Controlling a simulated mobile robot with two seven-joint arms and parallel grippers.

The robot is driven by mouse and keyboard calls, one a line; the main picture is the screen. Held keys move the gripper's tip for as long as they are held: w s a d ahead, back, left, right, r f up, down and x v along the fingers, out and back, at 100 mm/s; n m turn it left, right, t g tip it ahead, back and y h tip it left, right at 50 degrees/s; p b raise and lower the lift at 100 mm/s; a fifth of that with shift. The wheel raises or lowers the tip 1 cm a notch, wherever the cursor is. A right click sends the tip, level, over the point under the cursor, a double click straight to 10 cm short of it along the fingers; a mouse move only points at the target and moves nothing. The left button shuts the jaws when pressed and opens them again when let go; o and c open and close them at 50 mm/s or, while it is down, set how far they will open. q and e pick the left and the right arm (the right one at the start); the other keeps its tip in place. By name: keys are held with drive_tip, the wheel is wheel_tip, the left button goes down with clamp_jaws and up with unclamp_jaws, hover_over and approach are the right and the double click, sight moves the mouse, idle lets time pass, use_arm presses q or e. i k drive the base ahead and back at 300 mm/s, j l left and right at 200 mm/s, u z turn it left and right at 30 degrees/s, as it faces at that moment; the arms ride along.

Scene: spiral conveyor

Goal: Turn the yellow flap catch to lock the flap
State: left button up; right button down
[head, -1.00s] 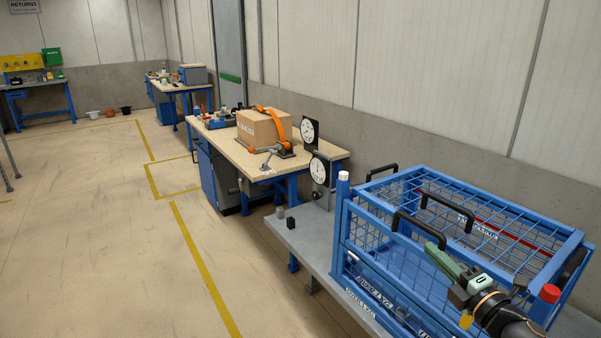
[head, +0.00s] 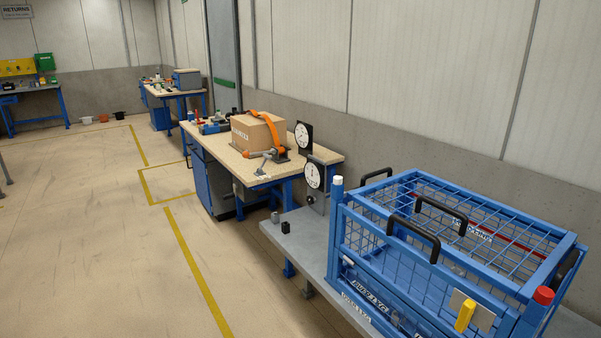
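The yellow catch (head: 465,316) is a small block on the front of the blue mesh crate (head: 537,318), low at the right in the head view. It stands close to upright, leaning slightly, in front of a pale plate (head: 484,319). The front flap (head: 369,295) appears to be the lettered blue panel on the crate's near side. Its lower right part is cut off by the picture's edge, so I cannot tell how the catch sits against it. Neither of my grippers is in view.
The crate stands on a grey bench (head: 300,236) with black handles (head: 413,236) and a red-capped post (head: 543,296). Two dials (head: 314,174) stand behind. A wooden workbench (head: 236,167) carries a strapped cardboard box (head: 254,133).

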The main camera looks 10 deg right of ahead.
sight(468, 308)
drive_tip(key=z, duration=1.5)
